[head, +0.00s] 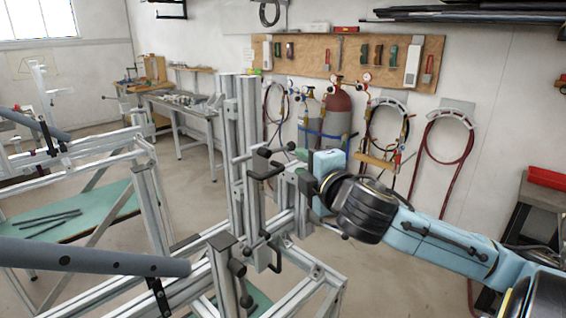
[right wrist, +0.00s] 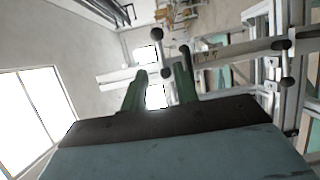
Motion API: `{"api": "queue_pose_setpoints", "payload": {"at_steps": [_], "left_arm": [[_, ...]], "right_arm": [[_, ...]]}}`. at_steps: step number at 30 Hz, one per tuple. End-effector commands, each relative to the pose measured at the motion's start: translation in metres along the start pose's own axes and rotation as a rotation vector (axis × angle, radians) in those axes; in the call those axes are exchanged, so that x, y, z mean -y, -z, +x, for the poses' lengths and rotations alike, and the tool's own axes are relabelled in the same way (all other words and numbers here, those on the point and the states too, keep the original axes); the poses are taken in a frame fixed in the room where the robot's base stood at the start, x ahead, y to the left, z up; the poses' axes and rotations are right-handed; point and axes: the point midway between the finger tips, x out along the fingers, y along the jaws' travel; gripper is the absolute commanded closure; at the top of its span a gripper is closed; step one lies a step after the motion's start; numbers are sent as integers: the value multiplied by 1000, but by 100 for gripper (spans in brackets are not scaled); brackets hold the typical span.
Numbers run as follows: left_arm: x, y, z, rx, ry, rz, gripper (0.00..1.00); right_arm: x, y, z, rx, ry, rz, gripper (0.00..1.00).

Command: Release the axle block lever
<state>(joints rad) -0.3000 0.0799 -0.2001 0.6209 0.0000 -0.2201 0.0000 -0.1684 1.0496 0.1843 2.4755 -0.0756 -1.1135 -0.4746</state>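The frame jig (head: 248,200) is an upright structure of aluminium profiles with black clamp handles. A dark lever (head: 255,176) sits on its upper part, with black knobs near it; I cannot tell for sure which part is the axle block. My right gripper (head: 287,165) is beside the upper part, coming from the right. A dark ball knob (right wrist: 183,49) shows close to the right fingertip; contact cannot be told. My left gripper is not in view.
A grey tube (head: 95,256) crosses the lower left in front of the jig. A second black handle (head: 273,256) hangs lower on the jig. A workbench (head: 180,105) and gas cylinders (head: 338,110) stand behind, with open floor between.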

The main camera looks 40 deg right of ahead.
Motion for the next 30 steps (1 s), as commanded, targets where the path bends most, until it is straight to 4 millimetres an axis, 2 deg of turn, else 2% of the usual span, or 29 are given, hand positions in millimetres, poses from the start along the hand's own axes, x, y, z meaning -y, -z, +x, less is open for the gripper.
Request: {"api": "queue_pose_setpoints", "payload": {"at_steps": [1, 4, 7, 21, 30], "left_arm": [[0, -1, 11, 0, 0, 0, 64], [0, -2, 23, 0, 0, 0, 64], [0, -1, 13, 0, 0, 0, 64], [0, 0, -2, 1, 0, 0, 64], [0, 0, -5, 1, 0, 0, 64]], "right_arm": [[4, 0, 1, 0, -5, -4, 70], [4, 0, 2, 1, -2, -8, 70], [-2, -1, 19, 5, 2, -4, 70], [-2, -1, 91, 5, 2, -1, 70], [1, -1, 108, 3, 3, -5, 70]]}}
